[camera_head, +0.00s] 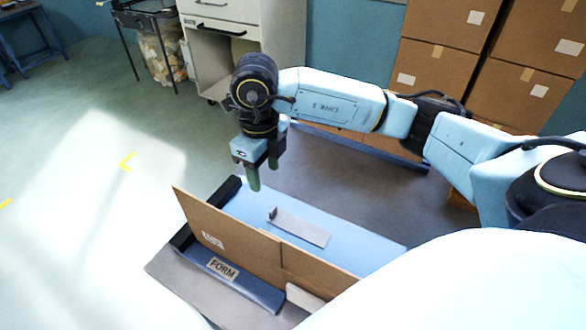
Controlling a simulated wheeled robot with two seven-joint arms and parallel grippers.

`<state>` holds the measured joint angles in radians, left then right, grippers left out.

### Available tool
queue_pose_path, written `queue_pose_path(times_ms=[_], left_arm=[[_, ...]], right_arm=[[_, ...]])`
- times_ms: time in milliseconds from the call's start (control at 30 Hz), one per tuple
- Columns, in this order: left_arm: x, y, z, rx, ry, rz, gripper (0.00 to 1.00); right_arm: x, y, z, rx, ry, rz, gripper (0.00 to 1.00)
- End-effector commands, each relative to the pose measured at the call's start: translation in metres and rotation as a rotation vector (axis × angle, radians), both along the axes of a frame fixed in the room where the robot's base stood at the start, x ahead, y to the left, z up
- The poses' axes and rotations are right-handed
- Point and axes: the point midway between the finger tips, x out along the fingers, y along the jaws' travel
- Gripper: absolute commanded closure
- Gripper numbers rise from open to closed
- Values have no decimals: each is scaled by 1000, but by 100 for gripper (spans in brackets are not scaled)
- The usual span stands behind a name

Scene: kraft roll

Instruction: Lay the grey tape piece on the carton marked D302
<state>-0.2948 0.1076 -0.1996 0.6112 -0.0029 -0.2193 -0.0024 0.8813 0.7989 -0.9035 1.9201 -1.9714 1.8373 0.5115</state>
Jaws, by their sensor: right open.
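A flat grey strip (305,231), which looks like the tape piece, lies on a light blue surface (362,245) with a small dark upright part at its left end. A brown carton panel (245,250) stands in front of that surface, with a small white label (213,241) too small to read. I cannot make out D302 on any carton. My right gripper (262,174) points down, open and empty, above the far left part of the blue surface, apart from the strip. My left gripper is out of view.
Stacked brown cartons (440,65) stand at the back right. A light cabinet (280,35) and a black stand (150,18) are at the back. Floor at the left is clear.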

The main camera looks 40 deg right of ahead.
Motion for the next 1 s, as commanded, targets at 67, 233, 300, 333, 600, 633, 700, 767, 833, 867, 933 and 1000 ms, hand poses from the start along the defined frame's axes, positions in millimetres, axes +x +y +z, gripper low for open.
queue_pose_path(times_ms=[67,233,300,333,600,633,700,767,833,867,933,1000], left_arm=[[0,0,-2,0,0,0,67],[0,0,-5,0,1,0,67],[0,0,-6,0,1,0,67],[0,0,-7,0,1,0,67],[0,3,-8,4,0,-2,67],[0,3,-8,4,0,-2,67],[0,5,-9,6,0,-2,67],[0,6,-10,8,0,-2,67],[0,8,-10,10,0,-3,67],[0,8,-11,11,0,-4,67],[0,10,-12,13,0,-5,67],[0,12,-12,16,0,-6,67]], right_arm=[[-1,0,-13,-1,5,-9,49],[-1,-1,-47,-1,6,-7,49],[-1,-1,-59,-1,5,-7,49],[-1,-1,-64,-1,4,-7,49],[-1,-2,-81,0,1,-5,49],[-1,-2,-83,0,1,-5,49],[-2,-4,-91,-2,4,-6,49],[-2,-6,-100,-1,5,-6,49],[-3,-9,-111,-2,5,-5,49],[-3,-8,-116,-1,4,-5,49],[-2,-7,-125,0,3,-4,49],[-2,-8,-130,-1,2,-4,49]])
